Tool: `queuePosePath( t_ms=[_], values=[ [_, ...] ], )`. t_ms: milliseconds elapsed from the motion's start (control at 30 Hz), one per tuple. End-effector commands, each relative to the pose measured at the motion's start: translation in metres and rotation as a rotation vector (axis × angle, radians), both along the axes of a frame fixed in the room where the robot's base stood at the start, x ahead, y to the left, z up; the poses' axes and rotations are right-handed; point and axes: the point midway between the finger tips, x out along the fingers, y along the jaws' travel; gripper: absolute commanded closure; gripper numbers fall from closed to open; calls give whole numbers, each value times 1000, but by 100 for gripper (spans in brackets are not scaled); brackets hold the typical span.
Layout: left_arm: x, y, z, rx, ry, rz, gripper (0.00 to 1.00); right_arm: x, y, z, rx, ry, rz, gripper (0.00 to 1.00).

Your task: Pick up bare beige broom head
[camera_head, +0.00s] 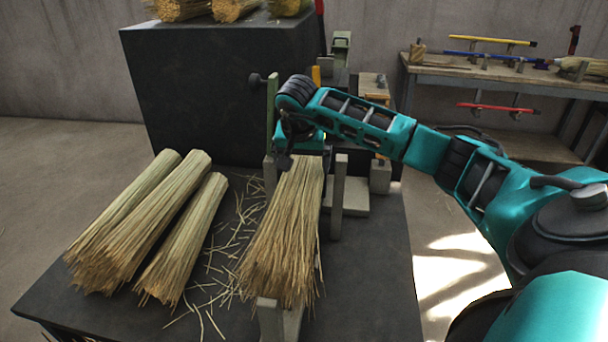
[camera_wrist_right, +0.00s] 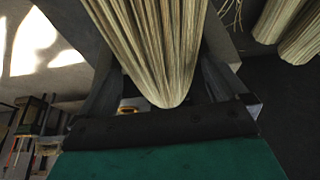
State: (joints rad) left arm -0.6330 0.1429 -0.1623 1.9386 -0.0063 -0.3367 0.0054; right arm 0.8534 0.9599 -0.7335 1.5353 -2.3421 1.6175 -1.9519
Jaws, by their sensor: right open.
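A bare beige broom head (camera_head: 285,235) lies with its narrow end up against an upright holder and its bristles fanned toward the front of the dark table. It also fills the upper middle of the right wrist view (camera_wrist_right: 157,45). My right gripper (camera_head: 287,158) is at its narrow end, reaching in from the right. In the right wrist view the gripper (camera_wrist_right: 160,85) is open, with a dark finger on either side of the rounded narrow end. I cannot tell whether the fingers touch it. My left gripper is not in view.
Three more beige broom heads (camera_head: 140,225) lie side by side on the left of the table (camera_head: 375,290), with loose straw beside them. A dark block (camera_head: 210,95) behind carries more bundles. A bench (camera_head: 490,70) with coloured-handled tools stands at the right back.

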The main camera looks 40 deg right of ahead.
Motion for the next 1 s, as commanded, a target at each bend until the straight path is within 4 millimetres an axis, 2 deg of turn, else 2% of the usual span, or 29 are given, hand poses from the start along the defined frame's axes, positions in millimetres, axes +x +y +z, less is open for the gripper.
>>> queuePosePath(
  t_ms=[300, 433, 633, 1000],
  values=[
    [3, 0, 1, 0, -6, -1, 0, 13, -15, -39, 1, 2, 0, 0],
    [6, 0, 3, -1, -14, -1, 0, 15, -18, -46, 0, 1, -1, 0],
    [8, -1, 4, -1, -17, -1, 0, 15, -18, -46, 0, 0, 0, 0],
    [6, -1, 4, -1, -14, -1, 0, 15, -18, -45, -1, 1, 0, 34]
  ],
)
